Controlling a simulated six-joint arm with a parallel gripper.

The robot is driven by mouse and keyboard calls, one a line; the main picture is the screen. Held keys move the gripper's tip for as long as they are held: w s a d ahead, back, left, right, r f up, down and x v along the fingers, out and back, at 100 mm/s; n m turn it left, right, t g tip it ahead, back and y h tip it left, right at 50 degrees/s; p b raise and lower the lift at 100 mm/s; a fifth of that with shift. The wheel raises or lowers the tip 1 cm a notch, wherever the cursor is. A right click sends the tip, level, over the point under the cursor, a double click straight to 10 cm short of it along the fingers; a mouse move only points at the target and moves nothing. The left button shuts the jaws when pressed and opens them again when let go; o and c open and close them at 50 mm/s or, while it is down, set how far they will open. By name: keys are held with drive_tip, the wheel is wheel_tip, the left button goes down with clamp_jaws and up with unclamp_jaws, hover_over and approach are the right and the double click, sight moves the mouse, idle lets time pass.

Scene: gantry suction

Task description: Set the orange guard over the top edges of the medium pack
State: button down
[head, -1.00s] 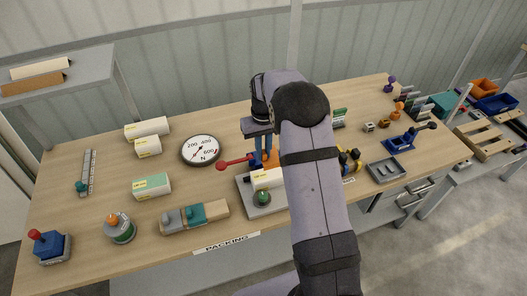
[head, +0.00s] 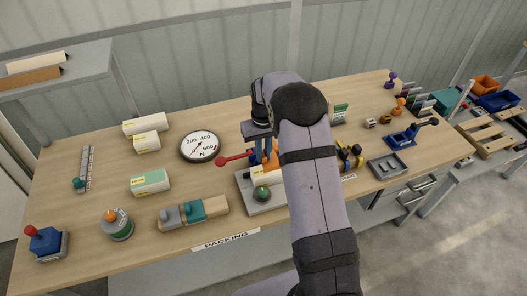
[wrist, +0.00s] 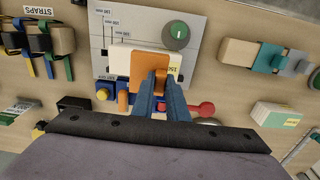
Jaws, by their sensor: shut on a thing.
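A white pack with a yellow-and-white label (wrist: 121,61) lies on a grey plate (wrist: 180,15) in the wrist view; the pack (head: 262,175) is partly hidden by my arm in the head view. I take it to be the medium pack. My gripper (wrist: 160,80) is shut on the orange guard (wrist: 143,70), between its blue fingers. The guard overlaps the pack's near long side in the wrist view. Whether it touches the pack or hangs just above, I cannot tell. In the head view my gripper (head: 268,152) is over the plate, and the guard is mostly hidden.
A green knob (wrist: 176,35) stands on the plate beside the pack. A red-handled lever (head: 235,160) sticks out to the left. A round dial (head: 200,147), other packs (head: 150,182) and a strapped block (head: 195,212) lie left. Strap holders (wrist: 45,40) sit on the other side.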

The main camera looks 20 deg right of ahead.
sight(263, 164)
drive_tip(key=shift+f+b, duration=0.45)
drive_tip(key=shift+f, duration=0.6)
drive_tip(key=shift+f+b, duration=0.7)
drive_tip(key=shift+f, duration=0.95)
idle(1.5)
drive_tip(key=c, duration=1.7)
unclamp_jaws()
drive_tip(key=shift+o, duration=0.2)
drive_tip(key=shift+r, duration=0.1)
wheel_tip(263, 164, up, 6)
drive_tip(key=b, duration=0.2)
drive_tip(key=shift+r+b, duration=0.25)
drive_tip(key=shift+b, duration=0.1)
drive_tip(key=shift+r, duration=0.35)
